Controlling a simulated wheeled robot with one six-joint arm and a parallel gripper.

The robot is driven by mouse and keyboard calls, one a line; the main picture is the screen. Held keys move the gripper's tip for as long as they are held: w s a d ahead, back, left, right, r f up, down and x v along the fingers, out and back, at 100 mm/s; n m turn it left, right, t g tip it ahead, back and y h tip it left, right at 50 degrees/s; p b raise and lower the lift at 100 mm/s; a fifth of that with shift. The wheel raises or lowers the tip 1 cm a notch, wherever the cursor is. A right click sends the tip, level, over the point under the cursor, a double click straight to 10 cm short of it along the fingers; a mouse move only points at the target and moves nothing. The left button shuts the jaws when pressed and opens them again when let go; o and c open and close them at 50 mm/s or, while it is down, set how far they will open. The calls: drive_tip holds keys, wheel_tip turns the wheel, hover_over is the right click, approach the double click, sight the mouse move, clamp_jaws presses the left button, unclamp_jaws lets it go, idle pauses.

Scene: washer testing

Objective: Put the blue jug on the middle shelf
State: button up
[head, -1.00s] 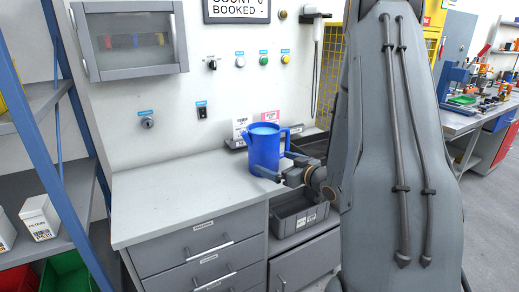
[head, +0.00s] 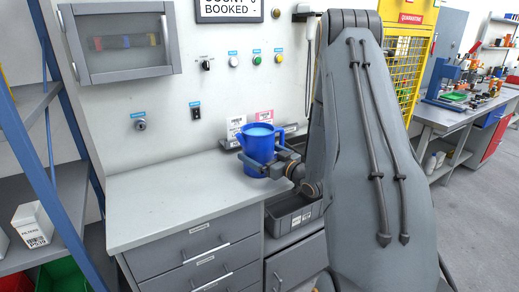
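The blue jug (head: 258,143), with a pale blue top, stands upright at the back right of the grey workbench (head: 165,200). My gripper (head: 263,166) reaches in from the right at the jug's lower part, with one finger across its near side. The far finger is mostly hidden, so I cannot tell whether the fingers press on the jug. The jug's base is partly covered by the gripper. A rack at the left edge has blue posts and grey shelves; one shelf (head: 72,197) shows at mid height, another (head: 35,105) above it.
A white labelled box (head: 33,225) stands on the mid-height shelf. A green bin (head: 62,277) sits below. A grey bin (head: 293,220) lies under my arm, right of the drawers. A wall cabinet (head: 118,42) hangs above the bench. The bench's left part is clear.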

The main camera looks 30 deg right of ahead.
drive_tip(key=c, duration=1.9)
drive_tip(key=shift+w+r, duration=0.1)
drive_tip(key=shift+r, duration=0.1)
